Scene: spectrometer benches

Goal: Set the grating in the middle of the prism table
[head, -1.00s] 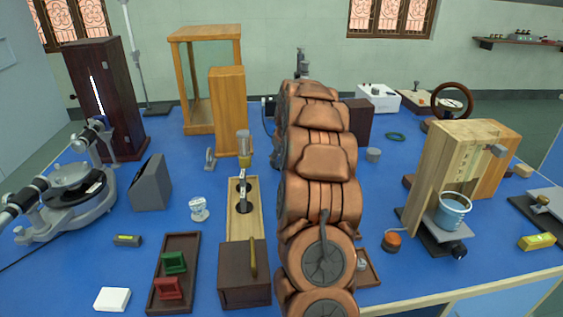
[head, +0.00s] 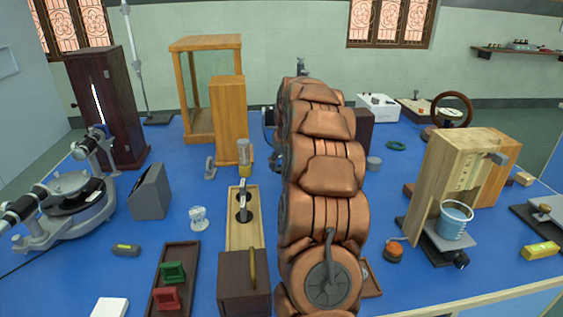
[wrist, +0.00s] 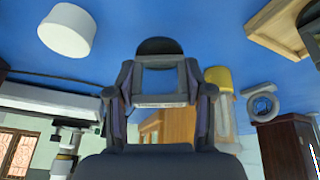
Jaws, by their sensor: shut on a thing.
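The spectrometer stands at the far left of the bench in the head view, with its round prism table (head: 72,183) between the two tubes. My gripper (wrist: 160,72) shows in the wrist view with its two fingers closed on the grating (wrist: 159,84), a small dark-framed piece with a round black foot and a pale labelled edge. The wrist picture is upside down, with the blue bench at the top. In the head view my arm hides the gripper and the grating. The gripper is well to the right of the prism table, with the grating apparently held above the bench.
A grey slanted box (head: 149,192) stands right of the spectrometer, and a tall dark cabinet (head: 108,105) behind it. A glass stopper-like piece (head: 198,217), wooden tray (head: 233,236) and yellow-based tube (head: 244,158) stand between spectrometer and arm. Open blue bench lies around the grey box.

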